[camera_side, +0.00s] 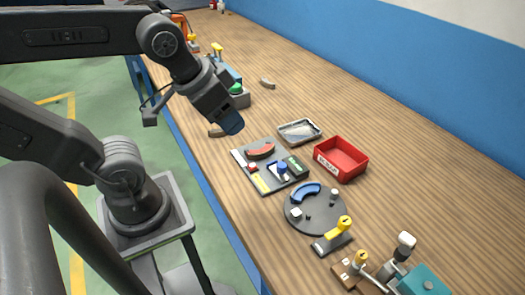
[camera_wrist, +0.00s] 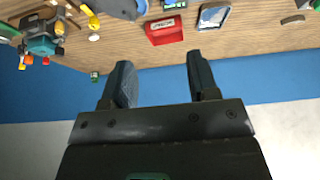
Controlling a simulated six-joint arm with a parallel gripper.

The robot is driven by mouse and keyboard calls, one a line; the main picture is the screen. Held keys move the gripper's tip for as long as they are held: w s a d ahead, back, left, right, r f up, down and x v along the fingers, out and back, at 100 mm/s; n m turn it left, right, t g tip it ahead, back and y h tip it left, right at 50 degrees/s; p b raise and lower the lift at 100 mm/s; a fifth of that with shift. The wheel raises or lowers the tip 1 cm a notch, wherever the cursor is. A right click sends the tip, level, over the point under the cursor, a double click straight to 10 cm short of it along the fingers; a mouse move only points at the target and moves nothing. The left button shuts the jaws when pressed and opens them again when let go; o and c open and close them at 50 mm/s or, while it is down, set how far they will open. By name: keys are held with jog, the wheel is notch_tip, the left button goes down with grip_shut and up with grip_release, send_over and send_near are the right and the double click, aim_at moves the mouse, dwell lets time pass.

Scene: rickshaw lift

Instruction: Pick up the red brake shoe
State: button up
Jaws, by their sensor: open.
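The red brake shoe (camera_side: 261,151) is a curved piece lying on a dark grey board (camera_side: 264,187) on the wooden bench in the side view. I cannot make it out in the wrist view. My gripper (camera_side: 231,123) is above the bench, up and to the left of the shoe in the side view, and apart from it. In the wrist view my gripper (camera_wrist: 160,82) shows two spread fingers with nothing between them.
On the board are a blue-topped part (camera_side: 281,168) and a green block (camera_side: 297,166). Nearby are a red bin (camera_side: 341,160), a metal tray (camera_side: 299,132) and a round grey plate (camera_side: 316,213) with a blue shoe (camera_side: 306,191). A yellow-handled clamp (camera_side: 335,237) stands in front.

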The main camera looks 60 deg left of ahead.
jog(key=shift+o, duration=0.4)
jog(key=shift+o, duration=0.7)
jog(key=n+g, duration=0.2)
jog(key=g, duration=0.4)
send_over(265, 147)
notch_tip(265, 147, down, 10)
jog(key=f, duration=0.1)
notch_tip(265, 147, down, 14)
jog(key=shift+r, duration=0.25)
jog(key=c, duration=1.1)
